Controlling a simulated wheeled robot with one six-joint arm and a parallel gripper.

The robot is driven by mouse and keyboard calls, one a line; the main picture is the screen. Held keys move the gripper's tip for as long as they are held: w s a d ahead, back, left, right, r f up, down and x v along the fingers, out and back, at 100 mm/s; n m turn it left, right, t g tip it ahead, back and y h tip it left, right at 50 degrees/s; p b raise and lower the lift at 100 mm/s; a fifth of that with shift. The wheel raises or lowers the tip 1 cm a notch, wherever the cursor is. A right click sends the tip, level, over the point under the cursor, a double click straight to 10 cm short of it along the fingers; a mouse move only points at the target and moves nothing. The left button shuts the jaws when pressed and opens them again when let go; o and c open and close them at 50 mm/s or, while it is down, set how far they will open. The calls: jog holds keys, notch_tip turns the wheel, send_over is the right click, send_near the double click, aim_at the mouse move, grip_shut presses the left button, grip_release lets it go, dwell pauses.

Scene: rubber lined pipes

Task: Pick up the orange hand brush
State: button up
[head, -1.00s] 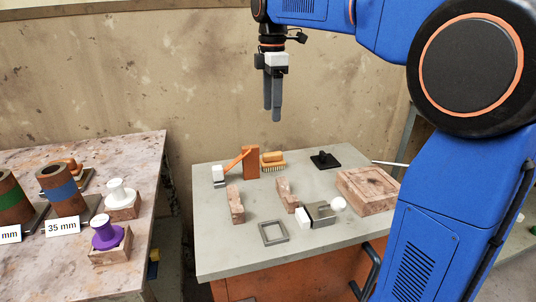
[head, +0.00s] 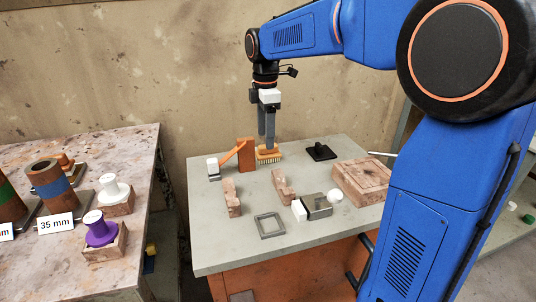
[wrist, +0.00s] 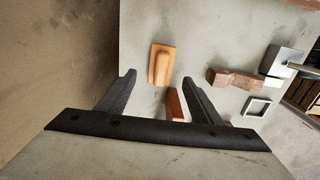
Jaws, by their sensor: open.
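The orange hand brush (head: 268,154) lies at the back of the grey table, with pale bristles showing along its front side. In the wrist view the orange hand brush (wrist: 161,65) shows from above, beyond the fingertips and roughly between their lines. My gripper (head: 267,143) points down above the brush in the head view, and its fingers hide part of it. In the wrist view my gripper (wrist: 160,77) has its two dark fingers apart with nothing between the tips. I cannot tell the exact height of the tips over the brush.
An orange-brown block (head: 246,154) with a slanted arm stands close left of the brush; it also shows in the wrist view (wrist: 175,105) by the right finger. A black pad (head: 320,152) lies to the right. Wooden blocks (head: 232,198) and a square frame (head: 269,225) lie nearer.

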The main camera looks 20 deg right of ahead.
aim_at(268, 152)
jog(key=shift+d+f, duration=0.2)
jog(key=shift+f, duration=1.15)
jog(key=shift+d+f, duration=0.15)
jog(key=shift+f, duration=1.15)
jog(key=c, duration=1.2)
